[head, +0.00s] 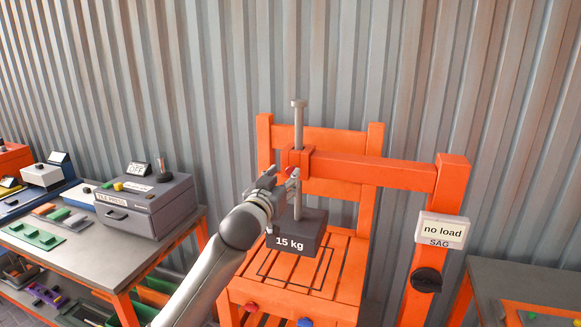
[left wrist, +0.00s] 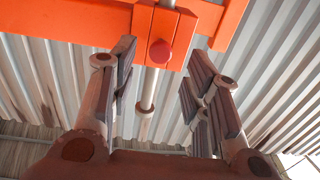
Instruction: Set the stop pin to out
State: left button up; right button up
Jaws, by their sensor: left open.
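The stop pin shows as a round red knob (left wrist: 160,52) on the orange collar of the rig in the left wrist view. In the head view a small bit of red (head: 289,169) shows at the collar, partly hidden by my gripper. I cannot tell whether the pin is in or out. My left gripper (head: 283,178) is open and empty in front of the collar. In the left wrist view its two fingers (left wrist: 158,80) stand apart on either side of the knob, which appears beyond the fingertips. My right gripper is in neither view.
A grey rod (head: 298,125) runs through the collar, with a 15 kg weight (head: 296,236) below, over the slatted orange chair (head: 345,262). A "no load" SAG display (head: 442,231) and black knob (head: 426,280) are at right. A workbench (head: 150,250) with a grey press box (head: 145,207) stands at left.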

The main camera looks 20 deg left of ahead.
aim_at(289, 172)
pick_arm(q)
jog(key=shift+w+d+p, duration=0.1)
jog(key=shift+w+p, duration=0.8)
jog(key=shift+w, duration=2.05)
grip_shut()
